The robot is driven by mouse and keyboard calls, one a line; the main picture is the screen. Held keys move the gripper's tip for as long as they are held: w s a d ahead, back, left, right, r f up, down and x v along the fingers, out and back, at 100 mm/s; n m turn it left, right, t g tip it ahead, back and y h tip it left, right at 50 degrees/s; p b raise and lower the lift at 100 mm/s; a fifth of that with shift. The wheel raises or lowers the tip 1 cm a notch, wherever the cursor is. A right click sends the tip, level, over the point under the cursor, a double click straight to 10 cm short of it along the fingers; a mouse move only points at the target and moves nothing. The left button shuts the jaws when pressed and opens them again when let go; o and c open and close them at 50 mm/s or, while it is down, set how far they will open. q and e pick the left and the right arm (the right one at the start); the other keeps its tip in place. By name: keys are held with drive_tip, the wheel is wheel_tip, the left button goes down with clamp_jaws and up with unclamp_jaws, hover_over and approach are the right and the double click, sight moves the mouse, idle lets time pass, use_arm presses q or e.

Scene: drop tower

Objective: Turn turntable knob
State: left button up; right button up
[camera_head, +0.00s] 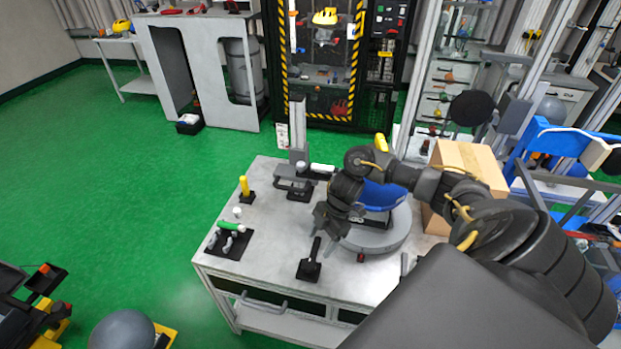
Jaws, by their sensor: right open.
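A round grey turntable (385,242) sits on the grey-white table (262,278), with a blue and black object (383,196) on top of it. A small red part (360,258) shows at the turntable's front edge. A black upright handle on a square base (309,266) stands on the table at the front left of the turntable. I cannot tell for sure which part is the turntable knob. My right gripper (328,220) is open and empty, just left of the turntable and above the black handle, apart from it. My arm hides part of the turntable. My left gripper is out of view.
A black tray with green and white parts (230,242) and a yellow post (244,187) stand at the table's left. A grey stand (298,165) is at the back. A cardboard box (468,163) is behind my right arm.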

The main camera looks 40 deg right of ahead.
sight(310, 263)
drive_tip(key=p+x, duration=0.1)
drive_tip(key=x, duration=0.8)
drive_tip(key=shift+f, duration=0.2)
drive_tip(key=shift+c, duration=0.2)
drive_tip(key=c, duration=0.9)
drive_tip(key=shift+w, duration=0.1)
